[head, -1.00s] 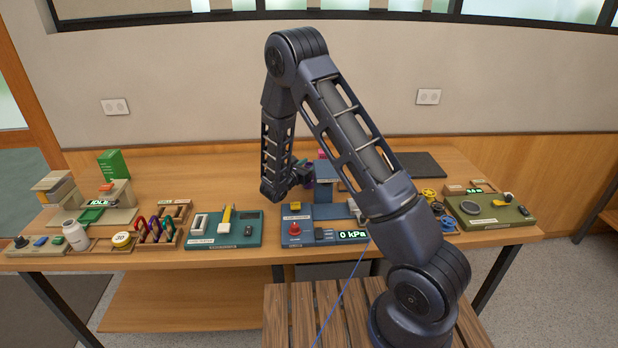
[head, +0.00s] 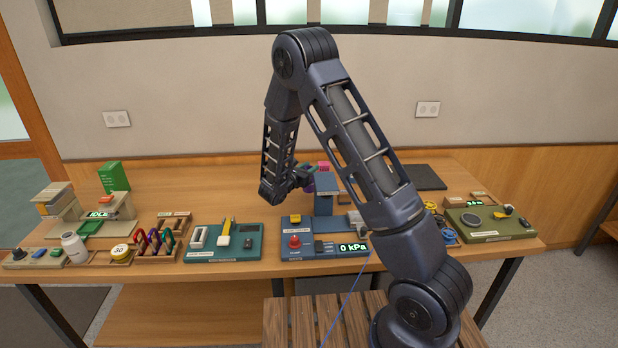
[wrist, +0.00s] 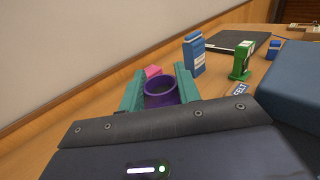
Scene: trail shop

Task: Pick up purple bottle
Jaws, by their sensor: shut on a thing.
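The purple bottle (wrist: 161,94) sits between the two teal fingers of my gripper (wrist: 160,88) in the wrist view, with its dark round opening facing the camera. My gripper is shut on it. In the head view, my gripper (head: 308,178) is behind the blue press-like device near the back of the table, and only a bit of the purple bottle (head: 309,188) shows beside it. Whether the bottle's base touches the table cannot be told.
A pink block (wrist: 152,71) is just beyond the bottle. The blue device (head: 326,196) is close by. A dark flat pad (head: 423,177) lies at the back right.

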